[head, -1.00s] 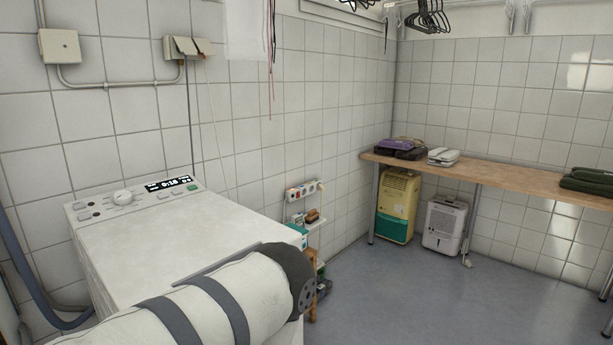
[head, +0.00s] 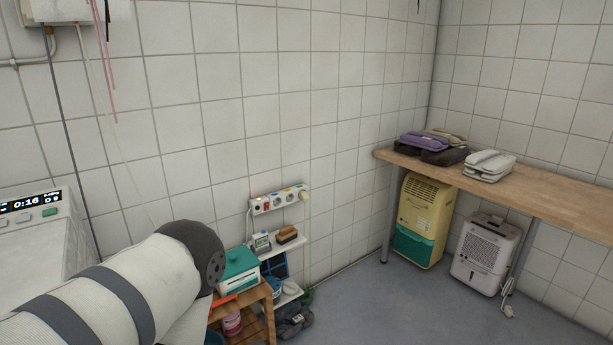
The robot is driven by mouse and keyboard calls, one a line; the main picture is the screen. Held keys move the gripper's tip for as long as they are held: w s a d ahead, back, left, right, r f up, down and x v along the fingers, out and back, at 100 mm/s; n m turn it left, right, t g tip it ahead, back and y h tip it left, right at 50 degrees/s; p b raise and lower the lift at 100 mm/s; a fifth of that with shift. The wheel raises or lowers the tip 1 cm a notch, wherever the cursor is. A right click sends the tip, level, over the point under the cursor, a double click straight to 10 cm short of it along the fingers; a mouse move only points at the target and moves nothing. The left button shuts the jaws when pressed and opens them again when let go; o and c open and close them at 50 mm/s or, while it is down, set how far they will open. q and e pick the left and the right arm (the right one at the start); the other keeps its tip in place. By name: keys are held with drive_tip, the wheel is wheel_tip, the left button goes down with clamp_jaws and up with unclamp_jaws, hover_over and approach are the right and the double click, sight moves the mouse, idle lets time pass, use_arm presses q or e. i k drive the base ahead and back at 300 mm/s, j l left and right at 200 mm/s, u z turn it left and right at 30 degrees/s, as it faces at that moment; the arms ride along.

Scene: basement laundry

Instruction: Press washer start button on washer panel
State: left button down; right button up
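The white washer (head: 72,240) is at the left edge of the head view, with only the right end of its panel showing. On that panel a dark display (head: 22,204) reads 0:16. A green button (head: 50,212), which looks like the start button, sits just below the display. The panel's dial and left-hand buttons are out of frame. A pale, grey-banded arm of mine crosses the lower left, in front of the washer and apart from the button in the picture. Neither gripper is in view.
A small wooden stand (head: 262,305) with a teal-and-white box (head: 240,270) is right of the washer. A power strip (head: 278,201) is on the wall. A wooden counter (head: 535,190) stands at right, above a yellow-green dehumidifier (head: 422,220) and a white one (head: 484,252). The floor (head: 400,310) before them is clear.

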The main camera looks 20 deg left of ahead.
sight(51, 212)
drive_tip(key=i+u, duration=0.2)
drive_tip(key=u, duration=0.25)
drive_tip(key=i+u, duration=0.2)
drive_tip(key=u, duration=0.2)
drive_tip(key=i+l+u, duration=0.2)
drive_tip(key=u, duration=0.25)
drive_tip(key=i+l+u, duration=0.15)
drive_tip(key=u, duration=0.3)
drive_tip(key=i+l+u, duration=0.15)
drive_tip(key=u, duration=0.25)
drive_tip(key=l, duration=0.1)
